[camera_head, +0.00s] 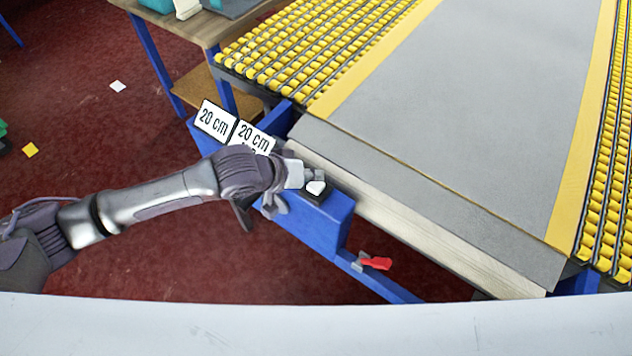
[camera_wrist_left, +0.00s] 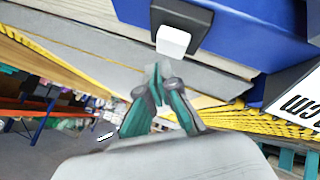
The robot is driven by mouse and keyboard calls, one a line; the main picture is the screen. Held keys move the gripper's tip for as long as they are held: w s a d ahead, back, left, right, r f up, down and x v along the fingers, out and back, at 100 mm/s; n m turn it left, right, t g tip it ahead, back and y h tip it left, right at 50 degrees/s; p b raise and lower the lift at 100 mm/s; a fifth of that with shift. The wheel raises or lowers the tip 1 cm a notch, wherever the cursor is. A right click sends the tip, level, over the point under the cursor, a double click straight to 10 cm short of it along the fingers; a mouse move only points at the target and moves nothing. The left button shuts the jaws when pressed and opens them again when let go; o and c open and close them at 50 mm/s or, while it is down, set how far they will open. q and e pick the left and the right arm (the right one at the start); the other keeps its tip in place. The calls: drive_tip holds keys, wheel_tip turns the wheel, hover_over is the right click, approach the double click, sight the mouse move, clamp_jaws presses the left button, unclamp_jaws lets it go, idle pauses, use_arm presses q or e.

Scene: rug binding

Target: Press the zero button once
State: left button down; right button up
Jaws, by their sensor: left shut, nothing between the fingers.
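The button is a white block in a black housing (camera_head: 316,188) at the end of a blue panel. In the left wrist view the white button (camera_wrist_left: 172,41) sticks out from its black base near the top. My left gripper (camera_head: 276,204) is beside the button, on its left in the head view. In the wrist view the fingertips (camera_wrist_left: 158,74) are shut and empty, a little below the button in the picture. I cannot tell whether they touch it. No label on the button is readable. My right gripper is not in view.
Two white displays reading "20 cm" (camera_head: 215,121) stand on the blue panel (camera_head: 335,215), left of the button, the second partly hidden by my arm. A grey worktable (camera_head: 470,100) with yellow rollers lies behind. A red-handled lever (camera_head: 376,263) is below right.

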sight(313, 185)
use_arm(q)
drive_tip(key=shift+f, duration=0.15)
drive_tip(key=shift+f, duration=0.25)
drive_tip(key=shift+f, duration=0.75)
idle(0.8)
drive_tip(key=shift+r, duration=0.1)
drive_tip(key=shift+r+p, duration=1.05)
drive_tip(key=shift+p, duration=0.25)
wheel_tip(313, 185, up, 5)
drive_tip(key=p, duration=0.5)
drive_tip(key=shift+r+p, duration=0.1)
drive_tip(key=shift+p, duration=0.3)
